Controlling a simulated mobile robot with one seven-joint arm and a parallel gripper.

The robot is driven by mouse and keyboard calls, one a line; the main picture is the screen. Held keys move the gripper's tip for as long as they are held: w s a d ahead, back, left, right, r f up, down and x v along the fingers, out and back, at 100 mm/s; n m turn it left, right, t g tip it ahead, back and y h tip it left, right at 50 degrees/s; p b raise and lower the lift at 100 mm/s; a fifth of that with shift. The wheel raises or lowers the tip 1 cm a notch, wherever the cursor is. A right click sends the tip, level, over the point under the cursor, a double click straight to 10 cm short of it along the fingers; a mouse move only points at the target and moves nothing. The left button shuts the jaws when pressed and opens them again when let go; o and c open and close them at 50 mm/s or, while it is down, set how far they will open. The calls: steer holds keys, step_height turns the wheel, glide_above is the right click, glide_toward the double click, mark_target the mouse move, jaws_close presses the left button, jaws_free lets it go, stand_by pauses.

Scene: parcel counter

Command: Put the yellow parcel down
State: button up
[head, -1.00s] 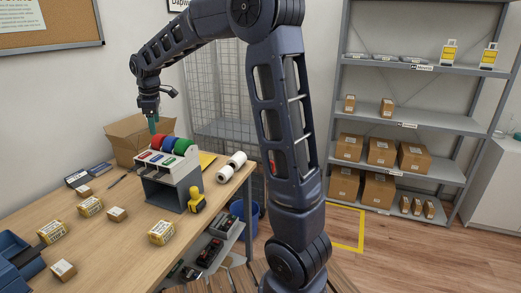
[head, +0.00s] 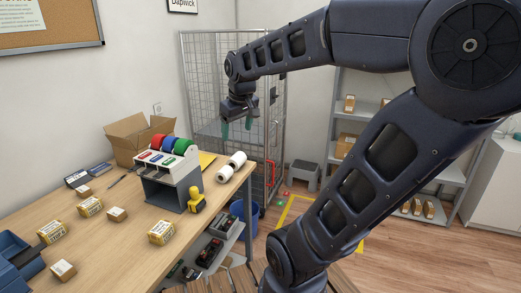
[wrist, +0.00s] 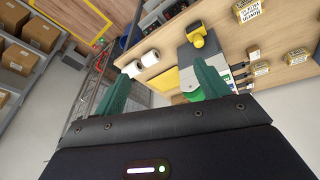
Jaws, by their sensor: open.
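My gripper (head: 237,127) is open and empty, in the air in front of the wire cage, to the right of the table's back end. In the wrist view its two green fingers (wrist: 168,78) stand apart with nothing between them. I cannot tell which one the task means. Two yellow-labelled parcels also show in the wrist view, one at the top (wrist: 251,10) and one lower (wrist: 297,57). A flat yellow item (head: 207,160) lies behind the tape rack.
The tape rack (head: 170,180), a yellow hand tool (head: 196,200) and white rolls (head: 232,167) stand near the table's right edge. An open cardboard box (head: 128,138) is behind. The wire cage (head: 205,80) stands beyond the table; a grey stool (head: 305,174) is beside it.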

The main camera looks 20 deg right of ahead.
steer(key=s+d+f+m, duration=0.4)
steer(key=s, duration=0.4)
steer(key=shift+s+f+t, duration=0.15)
steer(key=shift+s+t, duration=0.25)
stand_by(1.1)
steer(key=o, duration=0.5)
steer(key=shift+d, duration=0.1)
steer(key=shift+o, duration=0.2)
